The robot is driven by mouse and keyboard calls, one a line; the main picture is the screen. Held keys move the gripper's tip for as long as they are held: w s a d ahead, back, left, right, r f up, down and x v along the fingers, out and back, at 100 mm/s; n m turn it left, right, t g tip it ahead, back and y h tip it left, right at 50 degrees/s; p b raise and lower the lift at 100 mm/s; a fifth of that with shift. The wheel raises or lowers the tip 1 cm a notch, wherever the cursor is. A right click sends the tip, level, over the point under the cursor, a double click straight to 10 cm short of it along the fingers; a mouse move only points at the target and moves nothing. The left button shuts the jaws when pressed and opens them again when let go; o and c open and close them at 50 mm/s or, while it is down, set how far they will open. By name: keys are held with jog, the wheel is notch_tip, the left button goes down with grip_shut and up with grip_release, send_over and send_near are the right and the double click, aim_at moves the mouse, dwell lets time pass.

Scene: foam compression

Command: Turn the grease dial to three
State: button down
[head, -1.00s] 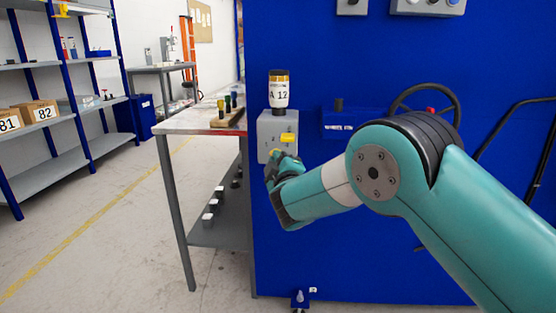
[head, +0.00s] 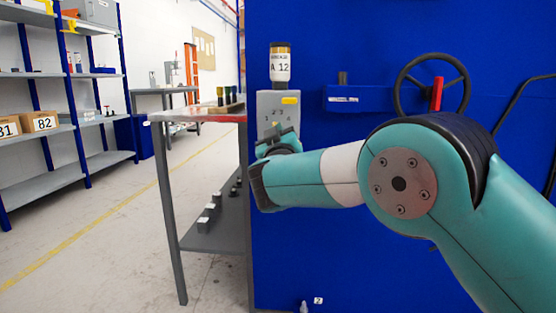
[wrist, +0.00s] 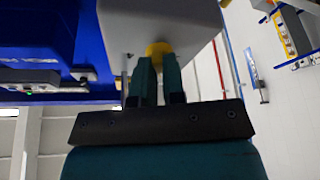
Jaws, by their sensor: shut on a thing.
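The grease dial is a yellow knob (wrist: 157,48) on the face of a grey box (head: 265,103). The box also shows large in the wrist view (wrist: 185,22). The digits 1, 2 and 3 are printed on its face above my gripper (head: 279,136). In the wrist view my gripper (wrist: 158,62) is shut on the dial, one teal finger on each side.
A blue cabinet wall (head: 370,240) is behind my arm. A handwheel (head: 465,85) and a red handle (head: 437,94) are at the right. A grey workbench (head: 172,205) stands close on the left. Blue-framed shelves (head: 75,130) are further left, with open floor between.

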jog(key=shift+w+a+r+m+h+b, duration=0.1)
jog(key=shift+m+h+b, duration=0.95)
jog(key=shift+m, duration=1.05)
jog(key=shift+r+m+h+b, duration=0.1)
jog(key=shift+m+h+b, duration=0.95)
jog(key=shift+m, duration=1.05)
jog(key=shift+w+a+r+m+h+b, duration=0.1)
jog(key=shift+m+h+b, duration=0.95)
jog(key=shift+m, duration=1.05)
jog(key=shift+s+r+m+h, duration=0.1)
jog(key=shift+r+m+h, duration=0.05)
jog(key=shift+m+h, duration=0.15)
jog(key=c, duration=1.2)
grip_release()
jog(key=shift+f, duration=0.3)
